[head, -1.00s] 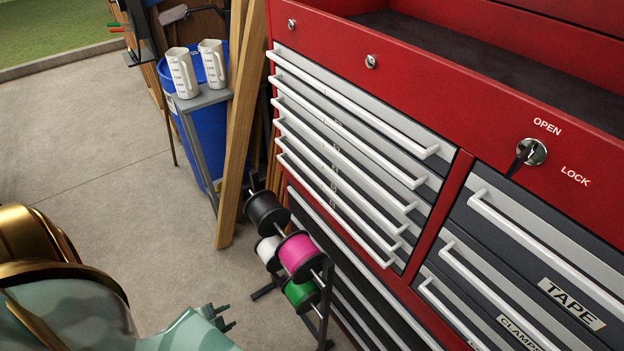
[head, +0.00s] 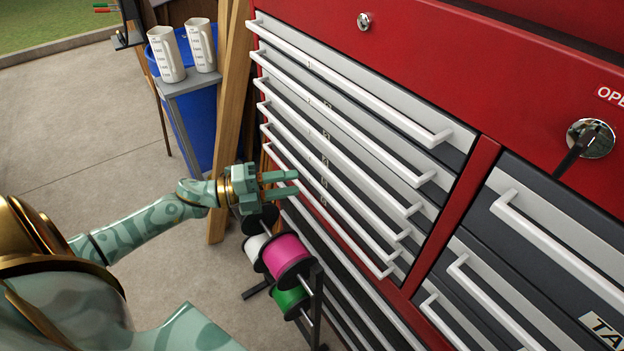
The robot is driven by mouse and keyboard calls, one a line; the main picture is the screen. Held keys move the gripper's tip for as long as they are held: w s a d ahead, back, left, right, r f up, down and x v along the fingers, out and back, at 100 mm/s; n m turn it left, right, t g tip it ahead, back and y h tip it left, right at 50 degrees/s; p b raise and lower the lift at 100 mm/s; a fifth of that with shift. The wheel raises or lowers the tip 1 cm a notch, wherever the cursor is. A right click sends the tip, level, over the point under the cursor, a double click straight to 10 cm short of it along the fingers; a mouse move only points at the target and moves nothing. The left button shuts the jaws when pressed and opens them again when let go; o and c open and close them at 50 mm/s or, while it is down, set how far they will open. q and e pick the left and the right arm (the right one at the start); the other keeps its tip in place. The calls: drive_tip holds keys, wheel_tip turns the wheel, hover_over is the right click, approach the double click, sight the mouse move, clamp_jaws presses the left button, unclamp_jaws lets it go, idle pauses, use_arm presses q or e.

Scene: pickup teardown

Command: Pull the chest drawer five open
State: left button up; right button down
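The red tool chest (head: 470,50) fills the right side of the head view. Its left bank has several stacked grey drawers with long white bar handles, and all look shut. Drawer five (head: 375,232) seems to be low in this bank; its small number label is too small to read surely. My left gripper (head: 280,184) is open and empty, with its two fingers pointing right towards the left part of the lower handles. It looks apart from them, though the depth gap is hard to judge. My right gripper is out of view.
A rack of wire spools (head: 288,255) stands just below my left gripper. Wooden planks (head: 230,110) lean left of the chest, beside a blue bin (head: 200,130) and a small grey stand with two white jugs (head: 166,55). The concrete floor (head: 70,150) at left is clear.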

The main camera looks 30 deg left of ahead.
sight(310, 181)
use_arm(q)
drive_tip(key=x, duration=0.5)
drive_tip(key=shift+w+d, duration=0.3)
drive_tip(key=shift+w, duration=0.1)
drive_tip(key=shift+f, duration=0.1)
clamp_jaws()
drive_tip(key=shift+s, duration=0.1)
